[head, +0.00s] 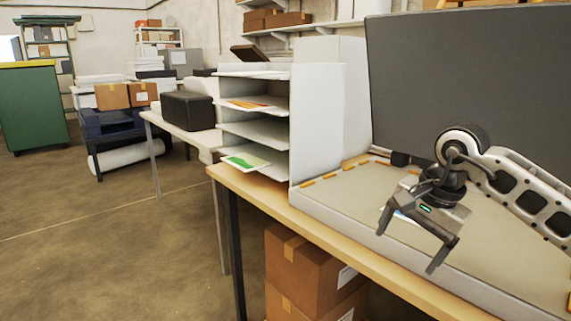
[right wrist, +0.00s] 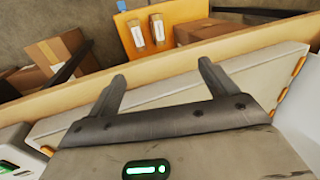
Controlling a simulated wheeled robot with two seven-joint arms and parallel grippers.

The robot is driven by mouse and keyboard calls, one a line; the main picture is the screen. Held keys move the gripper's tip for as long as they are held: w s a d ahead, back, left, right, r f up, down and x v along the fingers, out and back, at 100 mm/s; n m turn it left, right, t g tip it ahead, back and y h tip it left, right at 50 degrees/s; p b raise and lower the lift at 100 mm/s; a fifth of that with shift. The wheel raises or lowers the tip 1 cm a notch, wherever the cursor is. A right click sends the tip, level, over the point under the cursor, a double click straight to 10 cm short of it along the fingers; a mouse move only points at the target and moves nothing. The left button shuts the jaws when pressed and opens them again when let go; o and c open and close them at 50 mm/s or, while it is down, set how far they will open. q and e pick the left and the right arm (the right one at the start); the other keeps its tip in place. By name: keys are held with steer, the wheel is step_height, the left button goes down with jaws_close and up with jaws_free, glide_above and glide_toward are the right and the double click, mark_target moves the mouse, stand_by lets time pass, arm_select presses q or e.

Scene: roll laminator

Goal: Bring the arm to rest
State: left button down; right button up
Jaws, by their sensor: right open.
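My right gripper (head: 408,240) comes in from the right in the head view and hangs over the pale machine bed (head: 490,245) on the wooden table. Its two fingers are spread wide with nothing between them. In the right wrist view the open fingers (right wrist: 160,85) point across the bed's edge strip (right wrist: 250,70) toward the table edge and the floor. A small white and blue piece shows just behind the gripper in the head view; what it is cannot be told. My left gripper is in neither view.
A white shelf rack (head: 255,130) with papers stands left of the bed. A large dark panel (head: 450,80) rises behind it. Cardboard boxes (head: 300,270) are stacked under the table. A black case (head: 188,110) sits on another table farther left.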

steer(key=s+a+f+g+y, duration=0.25)
steer(key=a+f+y, duration=0.2)
steer(key=a, duration=0.45)
steer(key=s+a+r+m+t+y, duration=0.2)
steer(key=s+a+m+y, duration=0.7)
steer(key=a+m+y, duration=0.45)
steer(key=w+d+f+m+t+h, duration=0.1)
steer(key=d+f+m+t+h, duration=0.3)
steer(key=m, duration=0.7)
steer(key=d+f+m+t+h, duration=0.25)
steer(key=m+t, duration=0.35)
steer(key=m, duration=0.5)
steer(key=w+d+f+m+t+h, duration=0.1)
steer(key=d+f+m+t+h, duration=0.4)
steer(key=m, duration=0.6)
steer(key=s+d+f+m+g+h, duration=0.3)
steer(key=s+f+m+g+h, duration=0.2)
steer(key=s+f+m, duration=0.8)
steer(key=shift+d+f+g, duration=0.4)
steer(key=shift+f+g, duration=0.25)
steer(key=shift+f, duration=0.05)
steer(key=shift+m, duration=0.25)
